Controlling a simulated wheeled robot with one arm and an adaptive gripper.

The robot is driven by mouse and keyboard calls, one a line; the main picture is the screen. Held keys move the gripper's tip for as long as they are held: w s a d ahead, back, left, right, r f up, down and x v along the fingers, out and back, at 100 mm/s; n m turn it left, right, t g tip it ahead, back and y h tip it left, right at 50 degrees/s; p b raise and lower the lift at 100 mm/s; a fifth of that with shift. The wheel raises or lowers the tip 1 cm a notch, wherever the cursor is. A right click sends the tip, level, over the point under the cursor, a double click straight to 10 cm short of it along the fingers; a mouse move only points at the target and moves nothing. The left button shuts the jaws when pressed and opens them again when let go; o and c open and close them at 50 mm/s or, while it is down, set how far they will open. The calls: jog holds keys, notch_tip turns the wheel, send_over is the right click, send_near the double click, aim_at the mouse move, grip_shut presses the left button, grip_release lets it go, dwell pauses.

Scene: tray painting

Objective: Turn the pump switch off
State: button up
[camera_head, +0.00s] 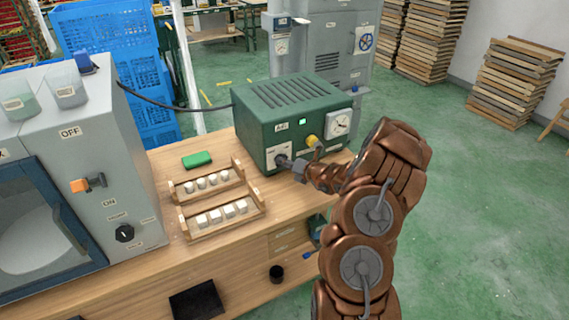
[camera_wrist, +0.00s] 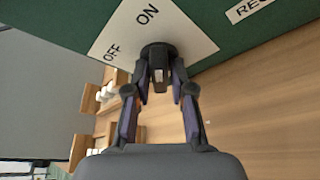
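The pump switch is a dark knob (camera_wrist: 158,58) on a white plate (camera_wrist: 190,30) marked OFF and ON, on the front of a green box (camera_head: 290,110). In the head view the knob is mostly hidden by my gripper (camera_head: 285,162), which is up against the box front. In the wrist view my gripper's two fingers (camera_wrist: 159,75) lean inward on either side of the knob. Whether they press on it cannot be told. Which mark the knob points to is not clear. A pale green light (camera_head: 302,121) shows on the box front.
The grey machine (camera_head: 90,150) at left has its own OFF and ON switch and a black dial. Two wooden racks (camera_head: 225,212) with white pieces and a green block (camera_head: 197,160) lie on the bench. A yellow knob (camera_head: 313,141) and gauge (camera_head: 340,123) sit close to my gripper.

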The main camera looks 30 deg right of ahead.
grip_shut()
